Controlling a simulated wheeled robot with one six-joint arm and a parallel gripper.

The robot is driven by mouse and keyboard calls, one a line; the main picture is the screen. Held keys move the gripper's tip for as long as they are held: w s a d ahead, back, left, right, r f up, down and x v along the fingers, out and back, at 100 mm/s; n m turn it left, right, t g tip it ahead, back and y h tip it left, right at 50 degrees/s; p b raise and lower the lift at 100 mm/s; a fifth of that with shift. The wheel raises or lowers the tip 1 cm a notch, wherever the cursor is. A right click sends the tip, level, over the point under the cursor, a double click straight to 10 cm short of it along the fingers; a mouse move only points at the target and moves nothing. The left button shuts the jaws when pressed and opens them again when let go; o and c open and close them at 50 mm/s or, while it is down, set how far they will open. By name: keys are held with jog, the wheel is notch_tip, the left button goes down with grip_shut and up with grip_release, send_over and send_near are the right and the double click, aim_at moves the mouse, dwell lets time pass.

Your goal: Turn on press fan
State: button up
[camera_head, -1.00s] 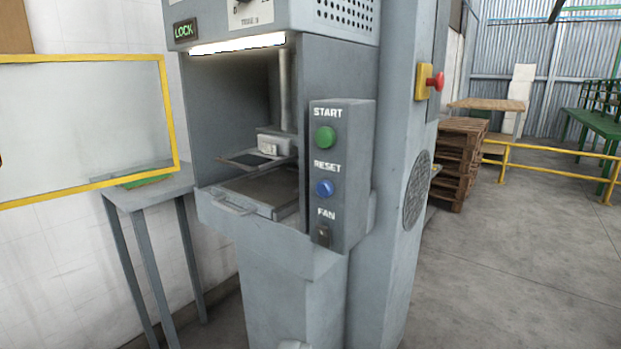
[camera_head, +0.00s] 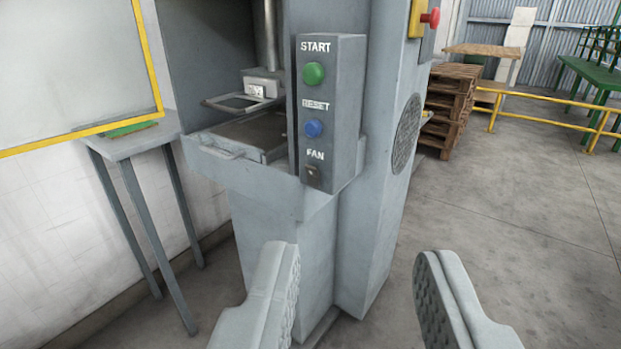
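The press (camera_head: 375,215) is a grey machine with a control box (camera_head: 345,110) on its front. The box carries a green START button (camera_head: 314,74), a blue RESET button (camera_head: 313,128) and, lowest, the small dark FAN switch (camera_head: 312,175) under the FAN label. The switch is too small to tell its position. My gripper (camera_head: 357,297) is at the bottom of the view, its two grey ribbed fingers wide apart with nothing between them. It is apart from the switch, which shows above and a little left of the gap between the fingers.
A red emergency button (camera_head: 431,17) sits on the press's right side. A yellow-framed clear panel (camera_head: 75,70) and a grey side table (camera_head: 130,140) stand at left. Stacked pallets (camera_head: 449,105) and a yellow rail (camera_head: 545,95) are behind at right. The floor at right is clear.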

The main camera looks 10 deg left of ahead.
jog(key=c, duration=0.4)
jog(key=shift+w+a, duration=0.15)
jog(key=shift+w, duration=0.2)
grip_shut()
jog(key=w+a+f+m+t, duration=0.1)
jog(key=w+a+f+m, duration=0.1)
jog(key=w+m, duration=0.35)
jog(key=w+a+f+m+t+h, duration=0.1)
jog(key=w+a+f+m, duration=0.15)
jog(key=w, duration=0.55)
jog(key=w+a+f+m+t, duration=0.1)
jog(key=w+a+f+m, duration=0.15)
jog(key=w, duration=0.35)
jog(key=w+a+f+m+h, duration=0.2)
jog(key=f+m+h, duration=0.3)
jog(key=f, duration=0.3)
jog(key=w+a+f+m+h, duration=0.3)
jog(key=f+m+h, duration=0.2)
jog(key=f+m, duration=0.3)
jog(key=shift+a+f+g, duration=0.3)
jog(key=shift+a, duration=0.05)
jog(key=shift+m, duration=0.25)
